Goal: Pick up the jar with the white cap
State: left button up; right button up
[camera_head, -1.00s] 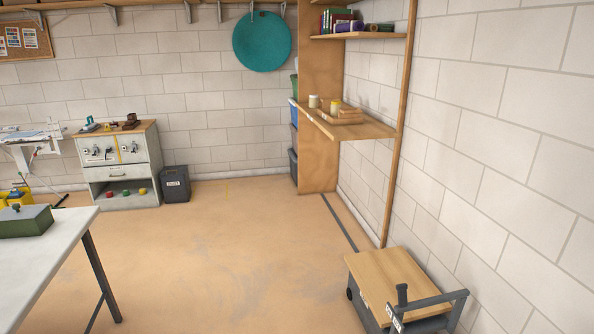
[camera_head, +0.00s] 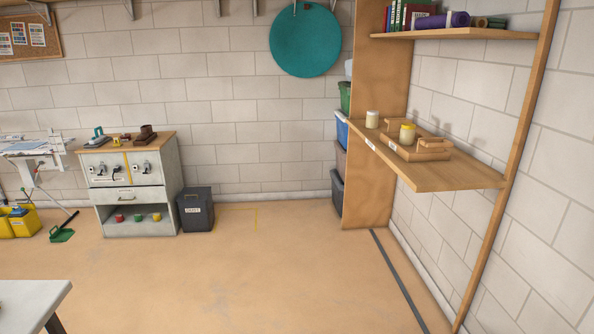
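The two jars are apart. Neither of my grippers shows in the head view, so nothing is seen of what they hold.
An upper shelf (camera_head: 465,33) with books and rolls hangs above. Stacked bins (camera_head: 341,128) stand beyond the wooden side panel (camera_head: 378,190). A cabinet (camera_head: 130,185) and dark bin (camera_head: 195,209) stand at the back. A table corner (camera_head: 30,300) is at lower left. The floor between is clear.

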aim_at(372, 118)
jog(key=i, duration=2.3)
